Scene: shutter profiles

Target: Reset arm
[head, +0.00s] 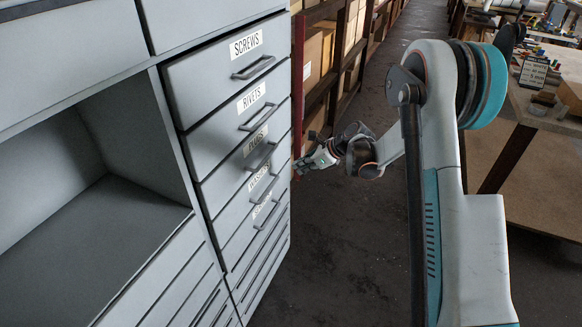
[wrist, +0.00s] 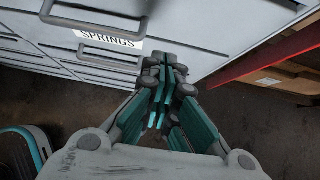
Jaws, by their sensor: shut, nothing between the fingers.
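My gripper (head: 303,164) is at the end of my arm, just right of the grey drawer cabinet's front edge in the head view. In the wrist view the gripper (wrist: 165,95) has its fingertips together, with nothing held. It is over the floor in front of the drawers, apart from the handles as far as I can tell. The cabinet carries labelled drawers: the SCREWS drawer (head: 215,85) on top, the RIVETS drawer (head: 205,142) below it, and more beneath. The SPRINGS label (wrist: 108,39) shows in the wrist view.
A shelf rack with boxes (head: 318,55) stands behind the cabinet. A red upright (head: 298,80) is close to my gripper. A workbench (head: 548,115) with small items is at the right. Dark floor (head: 320,260) between cabinet and arm is clear. An open compartment (head: 90,230) is at left.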

